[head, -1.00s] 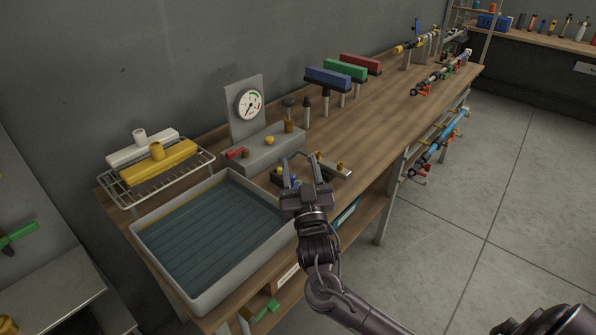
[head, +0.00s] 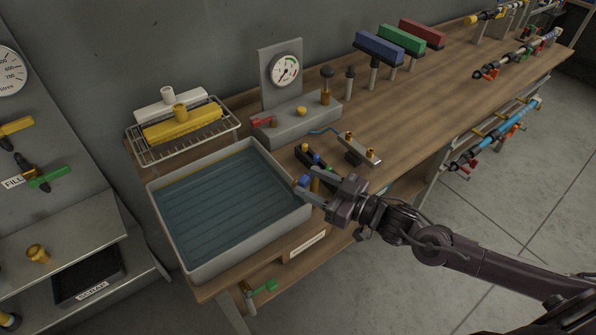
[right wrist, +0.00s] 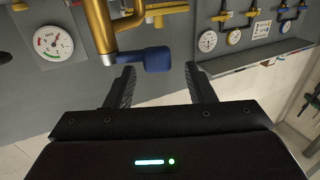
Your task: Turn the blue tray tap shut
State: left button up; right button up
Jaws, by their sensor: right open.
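The blue tap handle (head: 304,181) is at the right corner of the grey water tray (head: 252,241). In the right wrist view the blue handle (right wrist: 158,58) is a short rounded lever on a brass pipe (right wrist: 103,25). My right gripper (head: 308,183) is open, with its fingers pointing left towards the handle. In the right wrist view its fingertips (right wrist: 158,72) lie on either side of the handle, with gaps visible on both sides. Whether the handle is fully between the fingers in depth is unclear. My left gripper is not in view.
A gauge block (head: 295,122) stands behind the tray, with a wire rack (head: 140,150) to its left. A small dark fixture (head: 309,155) and a metal plate (head: 362,153) lie near my gripper. A green-handled tap (head: 264,287) hangs below the bench.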

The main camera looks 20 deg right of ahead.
aim_at(301, 177)
jog(key=x, duration=0.3)
jog(key=shift+w+a+r+p, duration=0.1)
jog(key=shift+w+p, duration=0.2)
jog(key=shift+p, duration=0.1)
jog(key=shift+w+a, duration=0.35)
jog(key=shift+a, duration=0.05)
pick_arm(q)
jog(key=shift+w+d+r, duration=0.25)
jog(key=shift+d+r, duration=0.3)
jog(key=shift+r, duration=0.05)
pick_arm(e)
jog(key=c, duration=1)
jog(key=shift+w+a+m+t+h+p, duration=0.1)
jog(key=shift+w+m+t+h+p, duration=0.2)
jog(key=shift+m+t+h, duration=0.45)
jog(key=shift+w+m+t+h+p, duration=0.15)
jog(key=shift+w+m+t+h, duration=0.4)
jog(key=shift+h, duration=0.7)
jog(key=shift+w+a+m+t+h+p, duration=0.15)
jog(key=shift+m+t+h+p, duration=0.2)
jog(key=shift+m+h, duration=0.6)
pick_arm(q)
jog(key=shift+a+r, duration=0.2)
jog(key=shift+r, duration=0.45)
pick_arm(e)
jog(key=shift+o, duration=0.2)
jog(key=shift+d, duration=0.15)
jog(key=shift+c, duration=0.2)
